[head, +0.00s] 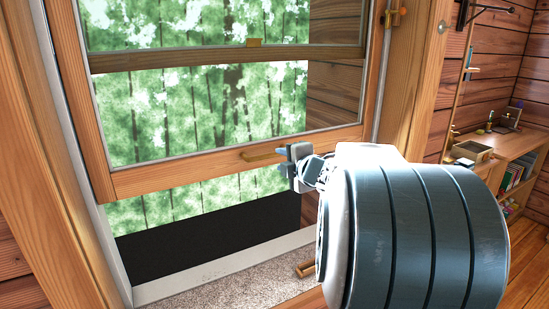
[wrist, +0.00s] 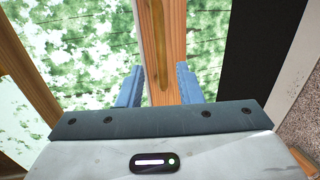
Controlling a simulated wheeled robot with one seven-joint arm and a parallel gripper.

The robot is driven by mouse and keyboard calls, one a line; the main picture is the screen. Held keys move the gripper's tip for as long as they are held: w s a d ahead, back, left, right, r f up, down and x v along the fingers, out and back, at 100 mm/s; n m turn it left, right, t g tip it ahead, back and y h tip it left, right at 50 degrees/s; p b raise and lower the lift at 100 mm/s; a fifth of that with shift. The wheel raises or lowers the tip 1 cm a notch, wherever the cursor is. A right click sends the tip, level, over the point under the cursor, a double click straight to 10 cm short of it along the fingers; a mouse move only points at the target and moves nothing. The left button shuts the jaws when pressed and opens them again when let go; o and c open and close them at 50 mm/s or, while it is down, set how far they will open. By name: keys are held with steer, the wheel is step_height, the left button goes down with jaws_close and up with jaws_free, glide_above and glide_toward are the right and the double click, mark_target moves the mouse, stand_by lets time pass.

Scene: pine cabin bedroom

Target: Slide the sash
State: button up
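The wooden-framed glass sash (head: 150,180) stands partly raised, with an open gap between its bottom rail and the sill. A slim wooden handle (head: 262,155) sits on the bottom rail; the handle (wrist: 156,50) also shows in the wrist view, running along the rail. My gripper (head: 283,158) is at the right end of the handle. In the wrist view, the blue fingers of my gripper (wrist: 159,86) are apart, one on each side of the handle, with space visible between them and it. Whether a finger touches the rail cannot be told.
The pale sill (head: 215,264) lies below, with a small wooden piece (head: 306,268) near my arm. A thick jamb (head: 410,90) stands right of the sash. A shelf unit (head: 515,165) is at the far right.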

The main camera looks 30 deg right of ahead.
steer(key=v, duration=0.5)
steer(key=shift+s+r, duration=0.1)
steer(key=shift+s, duration=0.25)
steer(key=s+a+f+m+g+p, duration=0.2)
steer(key=s+a+f+m+g, duration=0.4)
steer(key=s+a+m, duration=0.3)
steer(key=s+a+f+m+g+p, duration=0.2)
steer(key=s+a+f+m+g, duration=0.4)
steer(key=s+a+m, duration=0.3)
steer(key=s+a+f, duration=0.1)
steer(key=s, duration=0.1)
steer(key=shift+s+a+f+m+g+h, duration=0.15)
steer(key=shift+s+a+m+g+h, duration=0.15)
steer(key=shift+s+g, duration=0.1)
steer(key=shift+d, duration=0.15)
